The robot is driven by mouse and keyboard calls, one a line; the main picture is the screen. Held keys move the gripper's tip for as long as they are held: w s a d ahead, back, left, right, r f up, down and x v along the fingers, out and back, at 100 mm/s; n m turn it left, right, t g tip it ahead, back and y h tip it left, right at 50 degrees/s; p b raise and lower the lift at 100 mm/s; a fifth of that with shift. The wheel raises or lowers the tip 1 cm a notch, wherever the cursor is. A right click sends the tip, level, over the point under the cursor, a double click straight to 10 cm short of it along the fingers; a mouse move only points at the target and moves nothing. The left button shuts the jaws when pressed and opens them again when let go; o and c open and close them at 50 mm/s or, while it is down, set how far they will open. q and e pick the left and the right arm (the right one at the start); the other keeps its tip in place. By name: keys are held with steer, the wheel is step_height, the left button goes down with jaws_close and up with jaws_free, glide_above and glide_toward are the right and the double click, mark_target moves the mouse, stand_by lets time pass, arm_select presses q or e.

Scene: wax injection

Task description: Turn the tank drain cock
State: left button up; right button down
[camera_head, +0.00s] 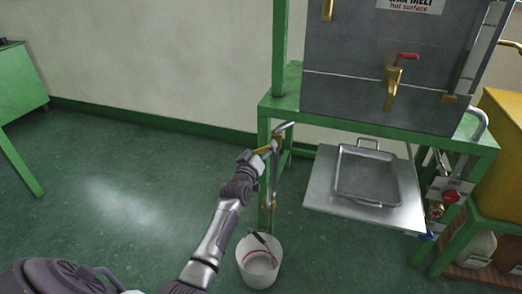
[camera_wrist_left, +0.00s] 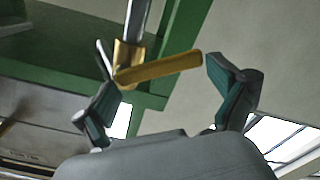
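A drain cock with a yellow lever (camera_wrist_left: 160,67) and a brass body (camera_wrist_left: 127,60) hangs at the lower end of a grey metal pipe (camera_wrist_left: 138,18). In the head view the cock's yellow lever (camera_head: 263,149) shows by the left legs of the green stand, partly hidden by my gripper. My left gripper (camera_wrist_left: 166,76) is open, with one finger on each side of the lever. The lever's free end is close to the right-hand finger; I cannot tell whether they touch. In the head view my left gripper (camera_head: 268,150) is at the cock. My right gripper is not in view.
A white bucket (camera_head: 246,272) with a tool in it stands on the floor below the cock. The grey tank (camera_head: 350,60) carries a red-handled brass tap (camera_head: 391,84). A metal tray (camera_head: 366,179) sits on a shelf to the right. Floor at left is clear.

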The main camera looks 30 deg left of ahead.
arm_select(q)
steer(key=shift+s+d+f, duration=0.1)
steer(key=shift+f, duration=0.05)
steer(key=shift+s, duration=0.25)
steer(key=v, duration=1.1)
steer(key=shift+s, duration=0.15)
